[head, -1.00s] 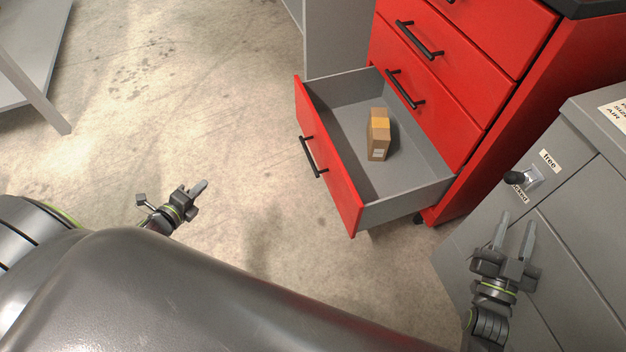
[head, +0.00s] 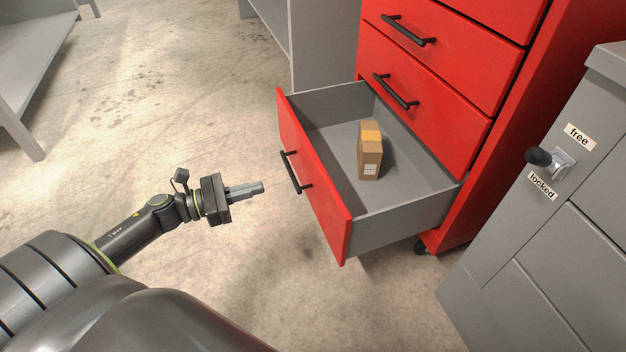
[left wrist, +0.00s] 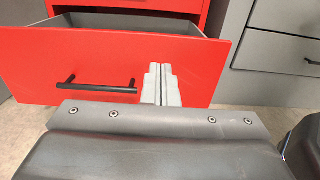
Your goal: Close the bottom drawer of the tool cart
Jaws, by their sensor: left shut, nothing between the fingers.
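The red tool cart (head: 425,115) stands at the right of the head view. Its bottom drawer (head: 312,178) is pulled far out, with a red front, a black bar handle (head: 296,172) and grey inner walls. A small brown cardboard box (head: 370,158) stands inside it. My left gripper (head: 262,187) is shut and empty, a short way left of the drawer front and pointing at it. In the left wrist view the closed fingers (left wrist: 162,68) overlap the red front (left wrist: 205,62), right of the handle (left wrist: 95,86). I cannot tell any contact. My right gripper is not in view.
A grey cabinet (head: 500,265) with a lever (head: 548,157) between "free" and "locked" labels stands right of the cart; the lever tip points toward the left. A grey shelf unit (head: 318,50) stands behind the drawer. The floor left of the drawer is clear.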

